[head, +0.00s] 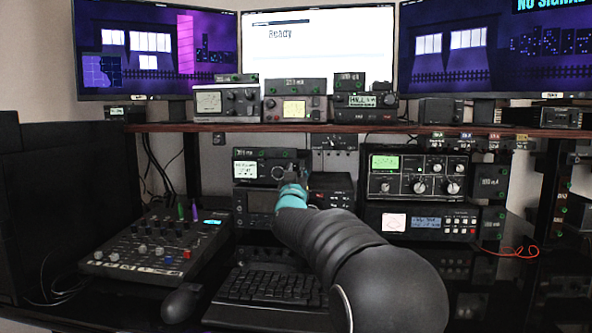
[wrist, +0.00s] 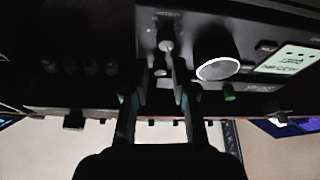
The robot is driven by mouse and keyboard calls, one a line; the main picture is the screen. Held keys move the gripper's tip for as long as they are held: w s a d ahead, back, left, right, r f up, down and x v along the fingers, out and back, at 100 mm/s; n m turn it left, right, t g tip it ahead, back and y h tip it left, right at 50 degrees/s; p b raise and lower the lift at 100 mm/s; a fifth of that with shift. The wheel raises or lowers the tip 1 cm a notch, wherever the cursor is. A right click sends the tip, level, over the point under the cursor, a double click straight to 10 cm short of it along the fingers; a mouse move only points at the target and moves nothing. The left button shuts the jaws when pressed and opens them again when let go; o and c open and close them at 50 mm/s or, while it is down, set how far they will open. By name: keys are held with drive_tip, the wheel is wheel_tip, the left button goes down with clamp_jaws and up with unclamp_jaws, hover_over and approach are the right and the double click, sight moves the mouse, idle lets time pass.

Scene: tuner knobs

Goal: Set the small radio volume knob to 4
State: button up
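In the head view my gripper (head: 292,186) hides the radio's right part, and the knob's setting cannot be read.
A stacked radio (head: 265,201) lies below, and a tuner with several knobs (head: 418,175) stands to the right. A mixer (head: 150,250), a mouse (head: 181,304) and a keyboard (head: 270,287) are on the desk. The upper shelf edge (head: 330,128) runs above.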

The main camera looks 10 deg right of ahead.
clamp_jaws()
drive_tip(key=shift+m+h, duration=0.4)
drive_tip(key=shift+m, duration=0.1)
drive_tip(key=shift+a+f+m+b, duration=0.1)
drive_tip(key=shift+m+b, duration=0.2)
drive_tip(key=m+h, duration=0.1)
drive_tip(key=m, duration=0.1)
drive_tip(key=m+g+h, duration=0.1)
drive_tip(key=m, duration=0.1)
drive_tip(key=shift+a+m+h, duration=0.1)
drive_tip(key=shift+m+h, duration=0.2)
drive_tip(key=shift+m, duration=0.1)
drive_tip(key=m+g+h, duration=0.1)
drive_tip(key=m, duration=0.1)
drive_tip(key=m+g+h, duration=0.1)
drive_tip(key=m, duration=0.2)
drive_tip(key=shift+r, duration=0.2)
drive_tip(key=shift+a+m+g+h+p, duration=0.1)
drive_tip(key=shift+m+g+h+p, duration=0.45)
drive_tip(key=shift+m, duration=1.45)
